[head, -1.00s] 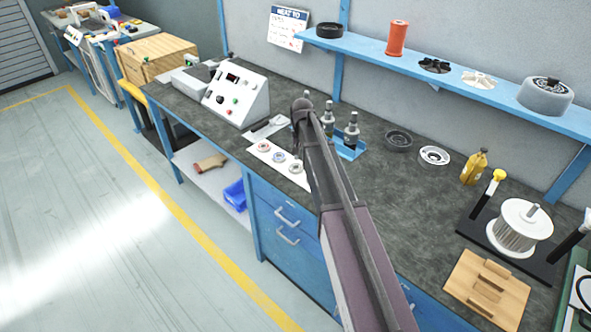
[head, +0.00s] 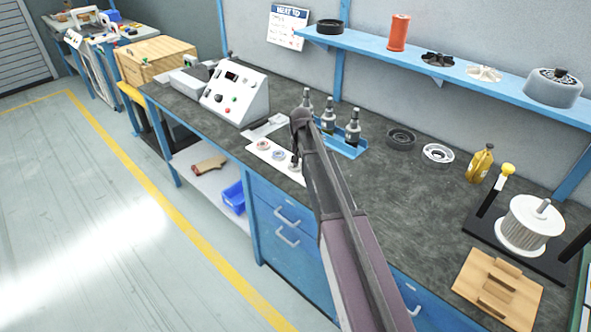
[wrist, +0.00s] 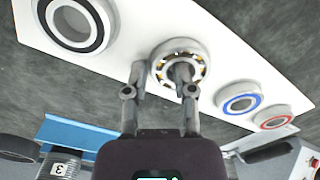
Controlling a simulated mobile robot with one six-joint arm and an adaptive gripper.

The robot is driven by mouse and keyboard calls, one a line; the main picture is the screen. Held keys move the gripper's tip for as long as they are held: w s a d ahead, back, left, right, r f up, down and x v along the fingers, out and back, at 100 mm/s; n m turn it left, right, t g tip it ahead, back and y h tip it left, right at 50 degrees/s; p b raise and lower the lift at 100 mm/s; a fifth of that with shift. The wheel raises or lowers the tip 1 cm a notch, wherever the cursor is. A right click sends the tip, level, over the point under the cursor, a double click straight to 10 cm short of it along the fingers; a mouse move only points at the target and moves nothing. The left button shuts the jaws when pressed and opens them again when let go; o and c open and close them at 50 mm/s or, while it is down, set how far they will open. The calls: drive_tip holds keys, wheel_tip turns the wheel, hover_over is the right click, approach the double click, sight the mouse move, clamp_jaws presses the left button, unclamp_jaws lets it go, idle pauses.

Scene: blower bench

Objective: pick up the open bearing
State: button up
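The open bearing (wrist: 160,62), a pale ring with brass-coloured balls showing, lies on a white mat (wrist: 215,50) in the wrist view. My gripper (wrist: 161,72) is open around one side of its ring. One finger is over the centre hole and the other is beside the outer edge; I cannot tell whether they touch it. Also on the mat are a blue-ringed bearing (wrist: 239,103), a red-ringed bearing (wrist: 272,122) and a larger black-ringed bearing (wrist: 72,22). In the head view my gripper (head: 295,160) is low over the mat (head: 257,148) and mostly hides the open bearing.
A blue tray with several dark bottles (head: 328,122) stands just behind my gripper. A white control box (head: 235,95) is to the left. The bench front is mostly clear.

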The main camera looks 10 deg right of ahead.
idle(0.5)
clamp_jaws()
drive_tip(key=shift+r, duration=0.15)
wheel_tip(320, 180, up, 3)
drive_tip(key=p, duration=0.3)
drive_tip(key=shift+r, duration=0.15)
drive_tip(key=s, duration=0.5)
drive_tip(key=s+r+p, duration=0.1)
drive_tip(key=s, duration=0.4)
drive_tip(key=s+p, duration=0.1)
drive_tip(key=s, duration=0.5)
drive_tip(key=shift+a+r, duration=0.1)
drive_tip(key=shift+r, duration=0.15)
